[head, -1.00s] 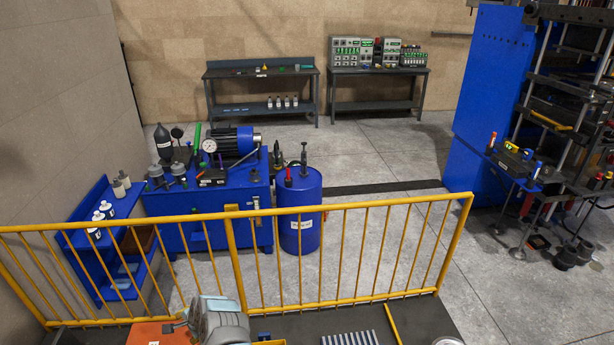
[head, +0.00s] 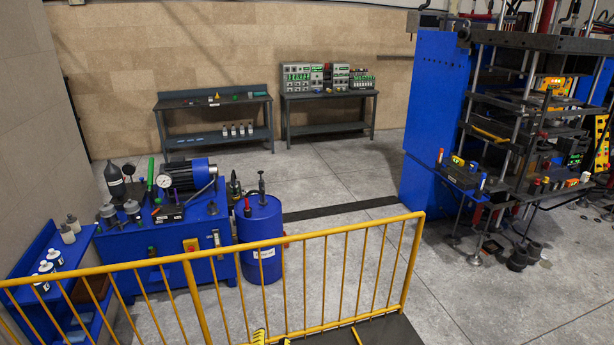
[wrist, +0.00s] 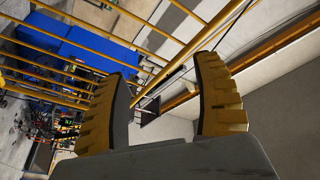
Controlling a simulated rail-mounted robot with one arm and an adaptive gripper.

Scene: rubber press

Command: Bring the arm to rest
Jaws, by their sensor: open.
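My gripper (wrist: 165,105) shows in the wrist view with its two yellow-and-black ridged fingers spread apart. Nothing is held between them. Beyond the fingers, the wrist view shows the yellow railing (wrist: 150,25), blue equipment (wrist: 85,45) and a pale wall (wrist: 285,75) at a tilt. In the head view only a small yellow-and-black piece shows at the bottom edge, likely part of my gripper; the rest of the arm is out of that view.
A yellow railing (head: 340,232) crosses the foreground. Behind it stand a blue hydraulic unit (head: 165,240), a blue drum (head: 262,248) and a blue side shelf (head: 30,262). The blue press (head: 435,120) is at right. Two workbenches (head: 212,97) (head: 330,96) line the back wall. Grey floor (head: 350,170) is open between.

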